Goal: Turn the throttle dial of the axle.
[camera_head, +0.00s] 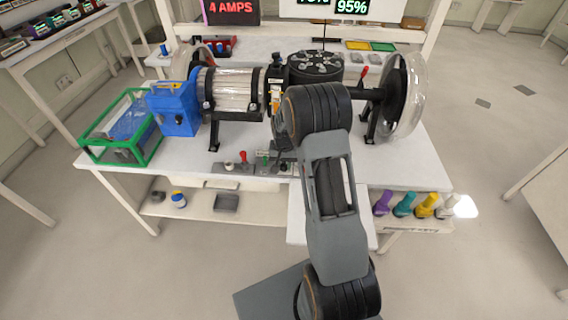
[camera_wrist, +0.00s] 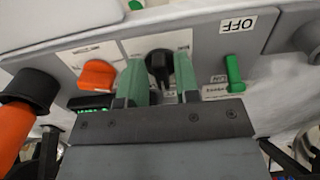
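In the wrist view a black dial (camera_wrist: 159,66), which looks like the throttle dial, sits on a grey control panel (camera_wrist: 205,45). My gripper (camera_wrist: 161,80) has its two green fingers apart, one on each side of the black dial. A narrow gap seems to show at the right finger; I cannot tell whether either finger touches the dial. In the head view the axle rig (camera_head: 235,88) stands on the white table, with the panel's small controls (camera_head: 250,160) at its front edge. My arm hides my gripper and the dial there.
In the wrist view an orange knob (camera_wrist: 97,74) is left of the fingers, a green switch (camera_wrist: 233,72) right under an OFF label (camera_wrist: 238,24). An orange handle (camera_wrist: 14,132) is at far left. A green-framed box (camera_head: 124,128) stands at the table's left end.

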